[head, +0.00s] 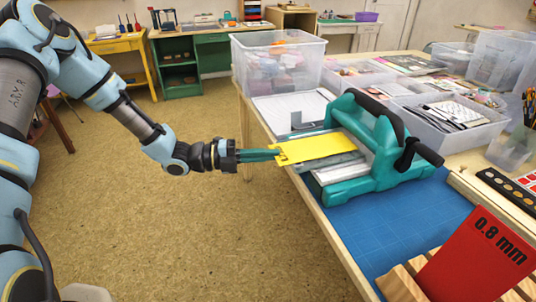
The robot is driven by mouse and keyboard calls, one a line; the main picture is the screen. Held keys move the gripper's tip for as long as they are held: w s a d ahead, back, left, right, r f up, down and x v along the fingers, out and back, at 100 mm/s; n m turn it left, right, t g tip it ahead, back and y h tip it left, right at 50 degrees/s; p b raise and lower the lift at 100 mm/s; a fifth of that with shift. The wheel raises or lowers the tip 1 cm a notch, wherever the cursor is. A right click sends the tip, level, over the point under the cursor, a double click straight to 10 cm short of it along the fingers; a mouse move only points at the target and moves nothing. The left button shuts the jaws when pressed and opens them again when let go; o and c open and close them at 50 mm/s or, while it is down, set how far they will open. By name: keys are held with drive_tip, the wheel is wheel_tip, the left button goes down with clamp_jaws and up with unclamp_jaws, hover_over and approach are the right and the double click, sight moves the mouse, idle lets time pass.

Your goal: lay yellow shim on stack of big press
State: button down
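A yellow shim (316,147) lies flat or nearly flat over the layered grey plates (339,171) at the front of the big teal press (386,150). My gripper (276,155) is at the shim's left end, with its teal fingers shut on that edge. The shim reaches to the right toward the press opening. I cannot tell whether its underside touches the stack or hangs just above it. The press's black handle (380,115) and side crank (415,153) show at its top and right.
A clear bin (279,61) stands behind the press. A tray of tools (445,117) is at the back right. A red card marked 0.8 mm (478,256) stands in a wooden rack (402,284) at the front right. The blue mat (395,232) before the press is clear.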

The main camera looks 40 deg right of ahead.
drive_tip(key=shift+f, duration=0.35)
idle(0.4)
drive_tip(key=c, duration=1)
unclamp_jaws()
drive_tip(key=a, duration=0.1)
drive_tip(key=w+a+p, duration=0.1)
drive_tip(key=a, duration=0.1)
drive_tip(key=a+p, duration=0.1)
drive_tip(key=shift+w+a, duration=0.35)
drive_tip(key=shift+w, duration=0.05)
